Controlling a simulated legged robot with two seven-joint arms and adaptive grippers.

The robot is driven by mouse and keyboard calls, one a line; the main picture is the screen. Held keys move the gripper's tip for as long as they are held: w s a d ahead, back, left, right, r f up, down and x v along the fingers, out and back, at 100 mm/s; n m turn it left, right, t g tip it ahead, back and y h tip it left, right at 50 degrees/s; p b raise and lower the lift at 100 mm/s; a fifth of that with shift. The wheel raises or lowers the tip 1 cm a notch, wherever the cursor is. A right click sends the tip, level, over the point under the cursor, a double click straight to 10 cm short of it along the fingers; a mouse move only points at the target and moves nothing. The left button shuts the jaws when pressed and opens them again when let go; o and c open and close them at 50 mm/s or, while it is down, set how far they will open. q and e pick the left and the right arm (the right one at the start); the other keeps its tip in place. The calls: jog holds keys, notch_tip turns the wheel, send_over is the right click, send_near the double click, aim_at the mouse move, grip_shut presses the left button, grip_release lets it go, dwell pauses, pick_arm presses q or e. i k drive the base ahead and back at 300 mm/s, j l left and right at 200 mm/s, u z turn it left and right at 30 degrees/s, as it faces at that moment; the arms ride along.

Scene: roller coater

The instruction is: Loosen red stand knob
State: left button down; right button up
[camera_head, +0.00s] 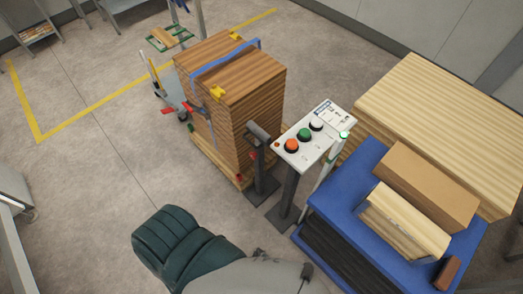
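A dark stand (262,178) rises from a flat floor plate just left of a control panel. Its grey head (258,134) sits at the top, close to the stacked boards. A small red part (253,156), which looks like the stand's knob, shows just below the head on its left side. It is too small to tell how tight it is.
A strapped board stack (255,100) stands behind the stand. A blue table (331,195) with wooden pieces is at right. Floor at left is clear.

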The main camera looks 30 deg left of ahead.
aim_at(253, 156)
jog(key=u, duration=1.2)
